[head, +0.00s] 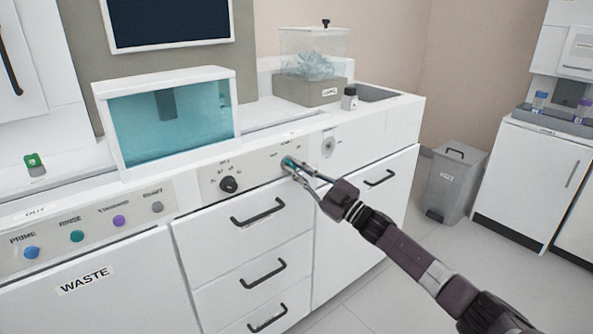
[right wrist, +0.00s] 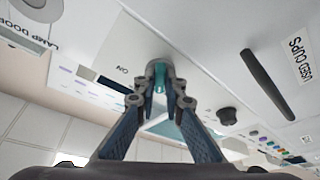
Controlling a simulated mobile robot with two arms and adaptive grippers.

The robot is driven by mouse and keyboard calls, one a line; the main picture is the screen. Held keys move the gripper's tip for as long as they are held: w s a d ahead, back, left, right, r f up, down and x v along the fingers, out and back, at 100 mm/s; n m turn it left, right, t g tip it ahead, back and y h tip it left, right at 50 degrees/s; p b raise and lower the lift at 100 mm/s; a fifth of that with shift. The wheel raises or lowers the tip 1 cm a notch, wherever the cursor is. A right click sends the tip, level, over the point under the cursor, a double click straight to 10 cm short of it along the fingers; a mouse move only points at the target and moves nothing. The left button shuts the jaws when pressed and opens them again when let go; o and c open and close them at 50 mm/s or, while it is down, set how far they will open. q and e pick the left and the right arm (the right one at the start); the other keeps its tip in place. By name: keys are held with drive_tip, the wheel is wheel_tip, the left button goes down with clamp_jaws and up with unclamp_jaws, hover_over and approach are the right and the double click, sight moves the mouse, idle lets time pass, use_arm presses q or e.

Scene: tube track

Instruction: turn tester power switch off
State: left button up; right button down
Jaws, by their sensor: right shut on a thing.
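The tester's front panel (head: 262,172) is a pale strip below the blue-green water tank (head: 165,122). My right gripper (head: 289,163) reaches in from the lower right and is shut on the small teal power switch at the panel's right part. In the right wrist view the fingertips (right wrist: 160,88) close around the switch (right wrist: 158,69), beside an "ON" label (right wrist: 122,70). The fingers hide most of the switch, so its exact position is hard to tell. My left gripper is not in view.
A black knob (head: 229,184) is left of the switch on the panel. Drawers with dark handles (head: 258,211) lie below. A round lock-like fitting (head: 328,146) is to the right. A clear-lidded box (head: 313,62) and small bottle (head: 349,99) stand on the counter.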

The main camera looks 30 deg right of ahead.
drive_tip(key=shift+n+g+y, duration=0.3)
drive_tip(key=shift+n, duration=0.6)
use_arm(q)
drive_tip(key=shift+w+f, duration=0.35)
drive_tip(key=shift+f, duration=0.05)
use_arm(e)
drive_tip(key=shift+n, duration=0.3)
drive_tip(key=c, duration=2)
unclamp_jaws()
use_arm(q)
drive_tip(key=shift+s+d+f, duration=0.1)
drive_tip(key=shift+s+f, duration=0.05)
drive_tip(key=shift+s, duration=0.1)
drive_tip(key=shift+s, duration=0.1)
use_arm(e)
drive_tip(key=shift+d, duration=0.1)
drive_tip(key=shift+v, duration=6.05)
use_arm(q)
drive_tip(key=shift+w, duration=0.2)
use_arm(e)
drive_tip(key=shift+d+r, duration=0.1)
